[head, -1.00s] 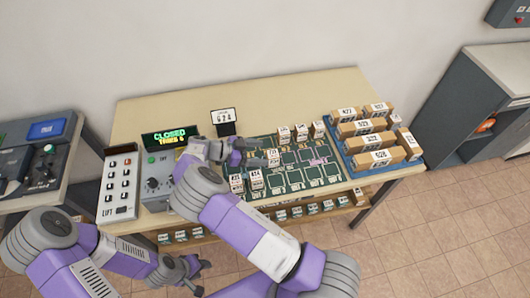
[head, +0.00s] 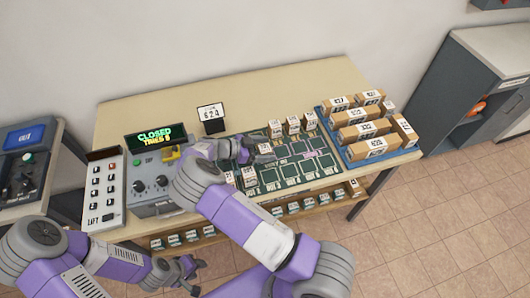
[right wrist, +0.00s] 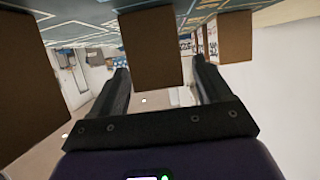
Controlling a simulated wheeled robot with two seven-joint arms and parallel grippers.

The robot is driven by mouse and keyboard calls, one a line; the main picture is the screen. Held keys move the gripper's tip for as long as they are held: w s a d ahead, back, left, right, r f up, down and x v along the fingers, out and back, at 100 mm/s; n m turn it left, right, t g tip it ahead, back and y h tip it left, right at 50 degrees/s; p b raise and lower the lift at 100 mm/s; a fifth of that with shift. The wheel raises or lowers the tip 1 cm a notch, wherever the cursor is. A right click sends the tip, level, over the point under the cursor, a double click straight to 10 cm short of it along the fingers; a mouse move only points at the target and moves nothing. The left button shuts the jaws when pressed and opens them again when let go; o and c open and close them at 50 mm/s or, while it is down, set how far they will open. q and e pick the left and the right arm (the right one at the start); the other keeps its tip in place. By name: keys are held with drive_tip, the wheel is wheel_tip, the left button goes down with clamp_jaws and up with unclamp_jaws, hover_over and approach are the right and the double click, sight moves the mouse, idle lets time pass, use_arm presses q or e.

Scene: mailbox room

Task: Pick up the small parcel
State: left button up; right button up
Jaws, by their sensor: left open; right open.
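Small brown parcels with white number labels stand on the green marked board (head: 297,184). One small parcel (head: 266,149) stands just right of my right gripper (head: 250,153), which is open and low over the board. In the right wrist view, a brown parcel (right wrist: 152,48) shows ahead, between the lines of the right gripper's two open fingers (right wrist: 164,85); I cannot tell whether they touch it. Another parcel (right wrist: 28,85) is close on the left there, and one (right wrist: 230,36) is on the right. My left gripper (head: 191,273) is open and empty, in front of the table.
A blue tray (head: 345,158) of larger parcels stands on the right. A number sign (head: 211,116) stands behind the board. A control box (head: 150,186) with a green-lit display and a button panel (head: 103,192) are on the left. A shelf with small parcels (head: 294,208) runs below.

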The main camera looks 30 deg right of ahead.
sight(263, 147)
drive_tip(key=shift+s+d+f, duration=0.1)
drive_tip(key=shift+d, duration=0.15)
drive_tip(key=c, duration=1.1)
wheel_tip(263, 147, up, 10)
drive_tip(key=shift+r, duration=0.1)
drive_tip(key=shift+w+a+f+n+t+h, duration=0.15)
drive_tip(key=shift+w+f+n+t, duration=0.15)
drive_tip(key=shift+n+t, duration=0.2)
drive_tip(key=shift+w+d+f+n+t+h, duration=0.1)
drive_tip(key=shift+w+f+n+t+h, duration=0.1)
drive_tip(key=shift+f+n+t, duration=0.25)
drive_tip(key=n+t, duration=0.1)
drive_tip(key=w+a+n+t, duration=0.1)
drive_tip(key=t, duration=0.1)
drive_tip(key=shift+w+f+n, duration=0.1)
drive_tip(key=shift+f+n, duration=0.15)
drive_tip(key=shift+f, duration=0.15)
drive_tip(key=shift+w+a+r+n+t+y+b, duration=0.25)
drive_tip(key=shift+w+a+r+n+t+y, duration=0.25)
drive_tip(key=shift+a+r+n+t+y, duration=1.3)
drive_tip(key=shift+w+a+r+n+t+y+b, duration=0.4)
drive_tip(key=shift+a+r+n+t+y, duration=0.6)
drive_tip(key=shift+a+n+t+y, duration=1.65)
drive_tip(key=shift+w+a+r+n+t+y+b, duration=0.15)
drive_tip(key=shift+w+a+r+n+t+y, duration=0.4)
drive_tip(key=shift+a+r+n+t+y, duration=1.65)
